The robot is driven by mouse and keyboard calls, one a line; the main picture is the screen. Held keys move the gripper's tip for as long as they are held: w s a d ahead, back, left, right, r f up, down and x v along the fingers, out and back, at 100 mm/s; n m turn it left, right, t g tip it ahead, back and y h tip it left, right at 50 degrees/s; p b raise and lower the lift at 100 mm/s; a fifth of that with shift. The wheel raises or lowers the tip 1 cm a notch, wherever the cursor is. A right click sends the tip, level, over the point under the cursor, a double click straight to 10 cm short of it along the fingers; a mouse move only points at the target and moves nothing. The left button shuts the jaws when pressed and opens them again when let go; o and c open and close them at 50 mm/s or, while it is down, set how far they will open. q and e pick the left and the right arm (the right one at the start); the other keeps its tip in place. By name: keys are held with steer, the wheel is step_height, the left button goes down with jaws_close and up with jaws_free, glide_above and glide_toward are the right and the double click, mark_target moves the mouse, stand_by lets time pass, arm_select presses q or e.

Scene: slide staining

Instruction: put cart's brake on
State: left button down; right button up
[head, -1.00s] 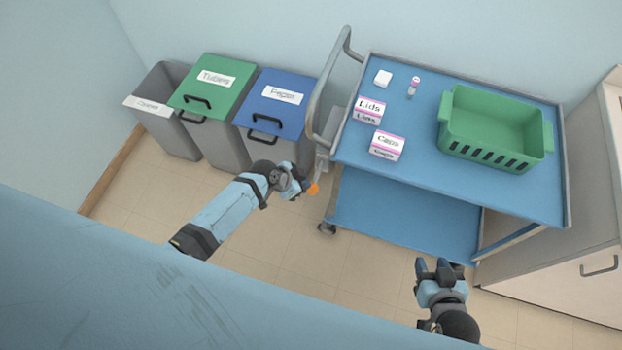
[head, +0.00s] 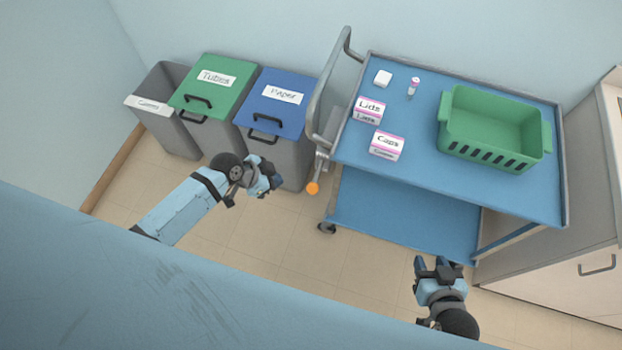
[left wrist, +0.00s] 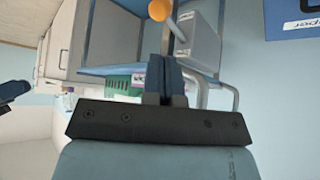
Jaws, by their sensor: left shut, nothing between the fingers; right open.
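The blue cart (head: 400,215) stands right of centre, with a grey push handle at its left end. The brake lever's orange knob (head: 312,188) sticks out below the handle, at the cart's left front corner. The knob also shows at the top of the left wrist view (left wrist: 160,10). My left gripper (head: 270,183) is shut and empty, left of the knob and apart from it in the head view. My right gripper (head: 439,266) is open and empty in front of the cart's lower shelf.
A green basket (head: 496,168), a Lids box (head: 367,116), a Caps box (head: 387,148), a small tube and a white block stand on the cart top. Bins stand left: grey, green-lidded (head: 213,95) and blue-lidded (head: 290,90). A cabinet (head: 590,265) is at right.

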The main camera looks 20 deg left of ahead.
arm_select(q)
steer(key=shift+v, duration=2.3)
